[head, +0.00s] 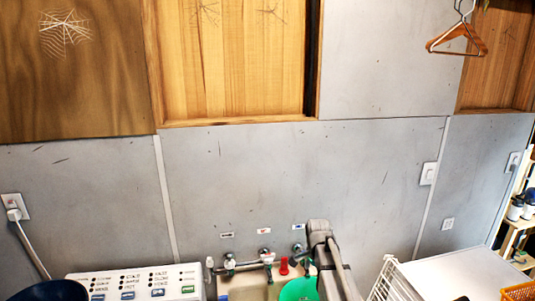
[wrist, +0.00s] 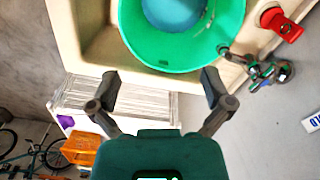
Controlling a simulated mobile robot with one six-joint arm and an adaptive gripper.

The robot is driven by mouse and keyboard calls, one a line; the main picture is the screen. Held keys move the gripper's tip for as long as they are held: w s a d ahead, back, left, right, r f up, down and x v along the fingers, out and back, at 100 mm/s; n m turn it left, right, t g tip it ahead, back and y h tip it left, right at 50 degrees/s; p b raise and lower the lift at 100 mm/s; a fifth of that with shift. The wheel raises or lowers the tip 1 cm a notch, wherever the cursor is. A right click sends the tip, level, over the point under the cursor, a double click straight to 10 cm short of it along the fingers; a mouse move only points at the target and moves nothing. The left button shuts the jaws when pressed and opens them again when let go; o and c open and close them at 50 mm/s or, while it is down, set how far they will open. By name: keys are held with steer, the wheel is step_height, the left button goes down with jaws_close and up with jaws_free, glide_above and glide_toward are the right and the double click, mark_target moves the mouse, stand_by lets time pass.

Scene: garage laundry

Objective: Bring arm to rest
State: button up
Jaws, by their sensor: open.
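My gripper (wrist: 160,84) shows in the wrist view with its two fingers spread wide apart and nothing between them. Beyond the fingertips is a green basin (wrist: 148,52) with something blue inside it, resting in a beige sink (wrist: 92,44). In the head view my arm rises at the bottom centre, in front of the sink area, and the green basin (head: 296,289) shows partly beside it. My gripper is not visible in the head view.
A red object (wrist: 284,24) and a tap (wrist: 262,72) are beside the basin. A white wire rack (head: 394,280) stands right of my arm. A control panel (head: 136,282) is on the left. Orange hangers (head: 460,40) hang at upper right. The grey wall (head: 300,170) is mostly clear.

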steer(key=s+f+n+b, duration=0.3)
steer(key=s+n, duration=0.3)
steer(key=s, duration=0.4)
steer(key=s+f+n+b, duration=0.4)
steer(key=s+n, duration=0.2)
steer(key=s, duration=0.4)
steer(key=shift+d+f, duration=0.35)
steer(key=shift+d, duration=0.05)
